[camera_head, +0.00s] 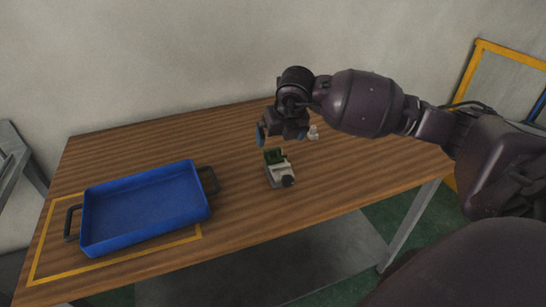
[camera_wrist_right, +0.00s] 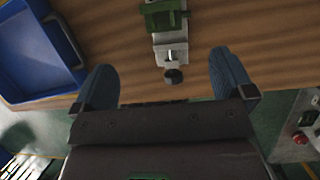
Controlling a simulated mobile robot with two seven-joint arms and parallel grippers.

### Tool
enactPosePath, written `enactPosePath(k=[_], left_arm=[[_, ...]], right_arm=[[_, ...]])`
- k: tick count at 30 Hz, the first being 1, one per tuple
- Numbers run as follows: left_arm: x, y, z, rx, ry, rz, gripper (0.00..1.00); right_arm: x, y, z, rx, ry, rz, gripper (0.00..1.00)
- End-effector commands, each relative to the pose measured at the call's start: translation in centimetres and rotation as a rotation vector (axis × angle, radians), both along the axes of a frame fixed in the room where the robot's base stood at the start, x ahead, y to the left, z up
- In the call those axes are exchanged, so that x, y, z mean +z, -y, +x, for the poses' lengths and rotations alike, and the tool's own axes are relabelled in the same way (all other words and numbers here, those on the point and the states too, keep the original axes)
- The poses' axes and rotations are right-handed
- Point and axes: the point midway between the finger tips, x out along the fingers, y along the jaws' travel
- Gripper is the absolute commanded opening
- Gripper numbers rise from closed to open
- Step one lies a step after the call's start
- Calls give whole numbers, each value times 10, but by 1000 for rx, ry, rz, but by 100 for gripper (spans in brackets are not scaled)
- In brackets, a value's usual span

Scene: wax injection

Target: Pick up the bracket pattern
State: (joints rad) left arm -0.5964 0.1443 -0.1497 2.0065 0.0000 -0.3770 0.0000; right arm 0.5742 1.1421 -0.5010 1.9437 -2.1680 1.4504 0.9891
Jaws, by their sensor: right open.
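The green bracket pattern (camera_head: 274,156) sits in a small grey metal fixture (camera_head: 280,174) with a dark knob, in the middle of the wooden table. The right wrist view shows the green pattern (camera_wrist_right: 165,20) at the top, partly cut off, with the fixture (camera_wrist_right: 171,50) below it. My right gripper (camera_head: 274,136) is above and just behind the fixture in the head view. Its two blue fingers (camera_wrist_right: 166,85) are wide apart and empty, one to each side of the fixture's line. My left gripper is not in either view.
A blue tray (camera_head: 145,241) with dark handles stands at the left of the table (camera_head: 240,215), within a yellow outline. A small white object (camera_head: 313,133) stands behind the fixture to the right. The table front between tray and fixture is clear.

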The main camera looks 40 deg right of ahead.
Motion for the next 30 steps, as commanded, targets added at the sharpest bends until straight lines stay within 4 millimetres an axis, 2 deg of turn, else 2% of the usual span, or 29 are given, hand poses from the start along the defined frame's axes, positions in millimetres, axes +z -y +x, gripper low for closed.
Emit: enactPosePath(k=[2,5,12,22,30], left_arm=[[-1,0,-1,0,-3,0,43],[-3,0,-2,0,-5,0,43],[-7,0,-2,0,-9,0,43],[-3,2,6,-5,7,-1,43],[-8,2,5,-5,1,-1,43]], right_arm=[[6,10,3,-25,8,-46,100],[1,15,7,-37,9,-64,100],[-31,17,19,-36,7,-60,100],[-52,17,29,-33,8,-58,100],[-85,17,44,-34,7,-60,100]])
